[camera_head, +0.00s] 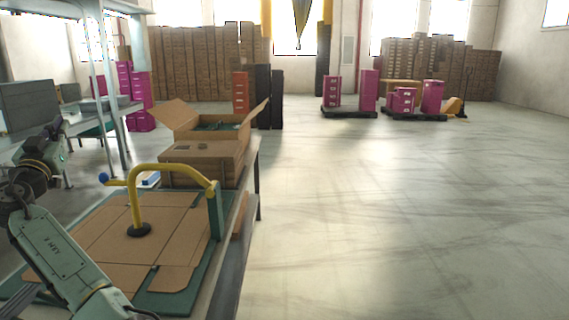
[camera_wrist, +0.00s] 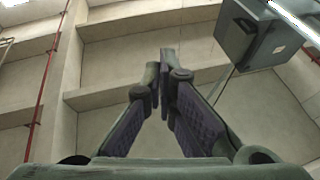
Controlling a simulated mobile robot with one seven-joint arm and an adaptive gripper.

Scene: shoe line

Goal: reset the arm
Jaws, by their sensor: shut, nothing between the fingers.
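My gripper (camera_wrist: 163,85) shows in the wrist view with its two fingers brought together at the tips, and nothing is between them. It points up toward the ceiling and upper wall. In the head view my arm rises at the left edge, beside the workbench; the gripper itself cannot be made out there.
A workbench with a green mat (camera_head: 190,297) bears a flat cardboard sheet (camera_head: 105,235) and a yellow curved handle (camera_head: 165,169). An open carton (camera_head: 195,160) stands behind. Pink boxes (camera_head: 432,97) stand on pallets at the back. The floor (camera_head: 400,220) at right is clear.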

